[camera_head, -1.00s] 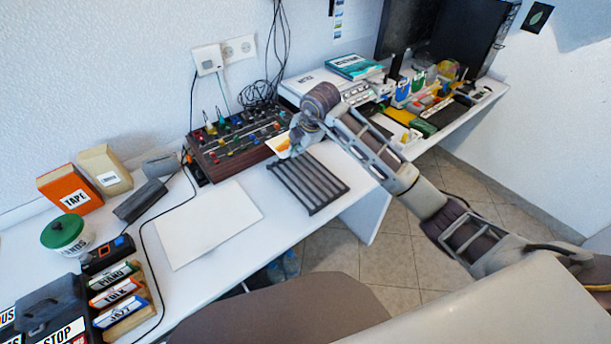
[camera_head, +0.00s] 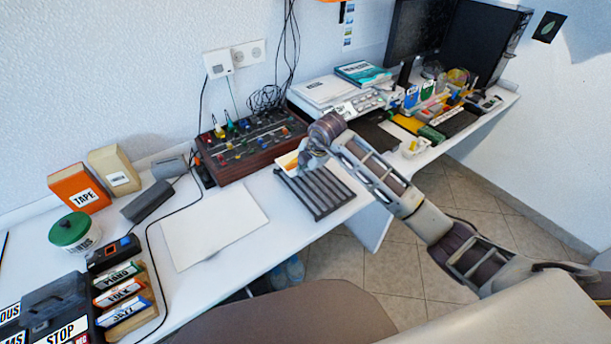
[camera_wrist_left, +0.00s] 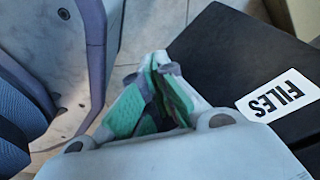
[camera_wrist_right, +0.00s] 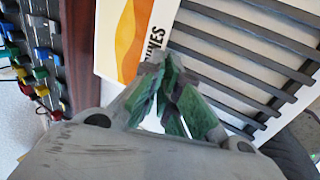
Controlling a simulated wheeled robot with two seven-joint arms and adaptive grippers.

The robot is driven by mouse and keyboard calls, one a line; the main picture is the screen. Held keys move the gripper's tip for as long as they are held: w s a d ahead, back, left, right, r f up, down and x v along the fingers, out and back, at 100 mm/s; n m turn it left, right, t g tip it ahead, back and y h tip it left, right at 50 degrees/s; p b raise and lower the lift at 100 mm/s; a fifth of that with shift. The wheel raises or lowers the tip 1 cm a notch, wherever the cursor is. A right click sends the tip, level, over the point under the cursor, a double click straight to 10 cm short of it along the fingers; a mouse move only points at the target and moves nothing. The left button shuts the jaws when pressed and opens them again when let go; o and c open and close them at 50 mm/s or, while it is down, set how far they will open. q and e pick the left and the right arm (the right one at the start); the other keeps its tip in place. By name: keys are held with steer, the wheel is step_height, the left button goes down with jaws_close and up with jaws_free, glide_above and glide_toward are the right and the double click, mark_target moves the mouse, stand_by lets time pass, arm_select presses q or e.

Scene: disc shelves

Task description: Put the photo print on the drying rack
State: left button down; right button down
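The photo print (camera_wrist_right: 133,32), white-bordered with orange and yellow waves and partly hidden lettering, is at the tips of my right gripper (camera_wrist_right: 160,62). The fingers are closed together on its near edge. In the head view the print (camera_head: 287,161) is at the far left end of the dark slatted drying rack (camera_head: 318,192), and my right gripper (camera_head: 302,163) is over that end. The rack's slats (camera_wrist_right: 255,62) run beside the print in the right wrist view. I cannot tell whether the print touches them. My left gripper (camera_wrist_left: 160,65) is shut and empty, outside the head view.
A mixer (camera_head: 250,145) stands close behind the rack. A white sheet (camera_head: 212,224) lies left of it on the desk. Crowded gear, including a white device (camera_head: 350,103), stands to the right. A black box marked FILES (camera_wrist_left: 225,65) is near my left gripper.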

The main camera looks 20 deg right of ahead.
mark_target(303, 179)
step_height(303, 179, down, 2)
steer(key=shift+f, duration=0.85)
arm_select(q)
steer(key=shift+w+d+r, duration=0.2)
steer(key=shift+w+d, duration=0.2)
steer(key=shift+w, duration=0.15)
steer(key=shift+s+a+f, duration=0.1)
steer(key=shift+s+a, duration=0.05)
steer(key=shift+s, duration=0.05)
arm_select(e)
steer(key=shift+f, duration=0.15)
steer(key=c, duration=1.9)
jaws_free()
arm_select(q)
steer(key=shift+w+a, duration=0.15)
steer(key=shift+a, duration=0.05)
steer(key=shift+a, duration=0.1)
